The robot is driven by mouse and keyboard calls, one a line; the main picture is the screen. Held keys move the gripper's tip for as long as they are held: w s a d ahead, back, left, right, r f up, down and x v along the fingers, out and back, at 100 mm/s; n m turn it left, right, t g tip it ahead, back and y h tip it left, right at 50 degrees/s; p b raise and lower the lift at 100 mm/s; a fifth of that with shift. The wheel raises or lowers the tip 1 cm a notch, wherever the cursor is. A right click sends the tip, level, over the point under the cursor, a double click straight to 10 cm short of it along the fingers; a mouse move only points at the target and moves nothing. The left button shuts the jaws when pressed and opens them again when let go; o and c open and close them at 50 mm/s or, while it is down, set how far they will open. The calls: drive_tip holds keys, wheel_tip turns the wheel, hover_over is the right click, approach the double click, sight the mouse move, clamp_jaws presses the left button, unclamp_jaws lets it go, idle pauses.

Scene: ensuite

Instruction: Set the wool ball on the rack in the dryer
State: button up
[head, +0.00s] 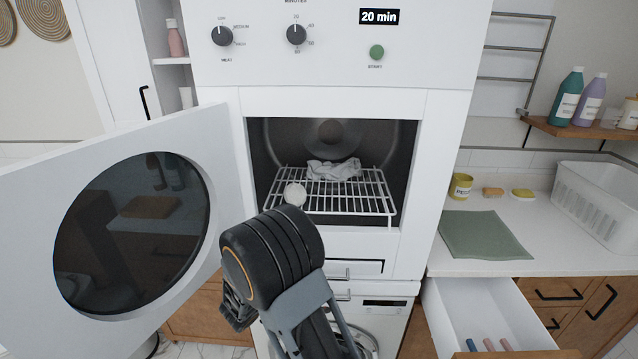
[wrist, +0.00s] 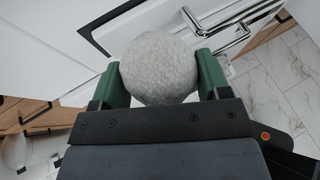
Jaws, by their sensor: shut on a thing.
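My gripper (wrist: 160,85) shows in the wrist view, its two green fingers closed on either side of a pale grey, rough wool ball (wrist: 160,62). In the head view my dark wrist hides the fingers and the held ball. The dryer (head: 436,160) stands open, its round-windowed door (head: 222,175) swung out to the left. The white wire rack (head: 350,207) is inside the opening. A crumpled whitish cloth (head: 334,170) lies toward the rack's back.
The rack's right and front middle look bare. Right of the dryer, a counter holds a green mat (head: 486,234), a yellow cup (head: 461,186) and a white basket (head: 598,196). A drawer (head: 462,308) is pulled out below. A chrome handle (wrist: 222,38) is close behind my gripper.

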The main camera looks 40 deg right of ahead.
drive_tip(key=s+d+r+p, duration=0.1)
drive_tip(key=s+d+r, duration=0.4)
drive_tip(key=r, duration=0.4)
drive_tip(key=s+d+r+g+p, duration=0.1)
drive_tip(key=s+d+r, duration=0.4)
drive_tip(key=r, duration=0.3)
drive_tip(key=s+d+r+p, duration=0.1)
drive_tip(key=s+d+r, duration=0.45)
drive_tip(key=r, duration=0.35)
drive_tip(key=p, duration=0.3)
hover_over(362, 201)
drive_tip(key=shift+f+n+y, duration=0.3)
drive_tip(key=shift+f+n, duration=0.1)
drive_tip(key=shift+f, duration=0.55)
drive_tip(key=shift+a+f+b, duration=0.1)
drive_tip(key=shift+f+b, duration=0.75)
drive_tip(key=shift+f, duration=1.4)
drive_tip(key=shift+w+d+f, duration=0.1)
drive_tip(key=shift+d+f, duration=0.1)
drive_tip(key=shift+f, duration=0.1)
